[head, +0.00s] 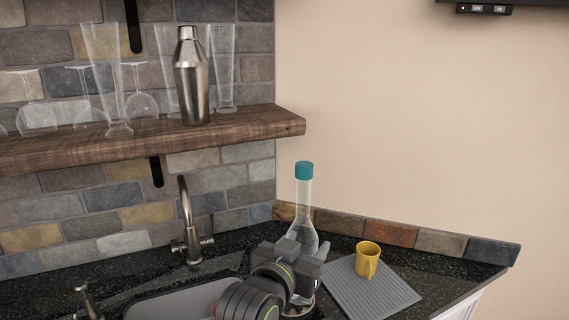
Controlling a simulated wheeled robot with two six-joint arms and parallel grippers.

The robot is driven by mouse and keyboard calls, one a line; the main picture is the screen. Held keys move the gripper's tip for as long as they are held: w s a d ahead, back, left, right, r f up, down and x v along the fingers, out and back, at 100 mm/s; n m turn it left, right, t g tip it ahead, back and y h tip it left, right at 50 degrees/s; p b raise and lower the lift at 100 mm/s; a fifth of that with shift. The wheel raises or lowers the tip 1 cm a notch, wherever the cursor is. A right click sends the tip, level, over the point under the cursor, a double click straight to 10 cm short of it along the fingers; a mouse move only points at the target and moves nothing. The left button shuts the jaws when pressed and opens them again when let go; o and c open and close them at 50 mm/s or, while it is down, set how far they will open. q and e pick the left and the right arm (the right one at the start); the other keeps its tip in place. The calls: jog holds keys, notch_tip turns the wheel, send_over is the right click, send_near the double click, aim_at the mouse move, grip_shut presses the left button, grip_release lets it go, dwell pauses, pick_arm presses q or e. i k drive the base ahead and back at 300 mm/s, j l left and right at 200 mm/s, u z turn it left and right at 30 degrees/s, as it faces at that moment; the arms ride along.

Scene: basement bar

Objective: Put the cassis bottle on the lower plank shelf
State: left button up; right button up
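A clear, long-necked bottle with a teal cap (303,171) stands upright in the head view, right of the faucet; no label shows, so I cannot read whether it is the cassis. My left gripper (305,262) is at its body, with dark fingers covering the lower part. I cannot tell whether the fingers are closed on the bottle or only around it, nor whether its base touches the counter. The plank shelf (250,124) is at the upper left, above the bottle's cap level. Only one plank shows. My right gripper is not in view.
The plank holds a steel shaker (191,80) and several clear glasses; its right end is bare. A faucet (187,225) and sink (175,303) are left of my gripper. A yellow mug (367,260) stands on a grey ribbed mat (392,298) to the right.

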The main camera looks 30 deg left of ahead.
aim_at(276, 116)
jog(key=i+l, duration=0.85)
jog(key=i+u, duration=0.1)
jog(key=u, duration=0.35)
jog(key=l+u, duration=0.1)
jog(key=u, duration=0.35)
jog(key=i+u, duration=0.1)
jog(key=u, duration=0.4)
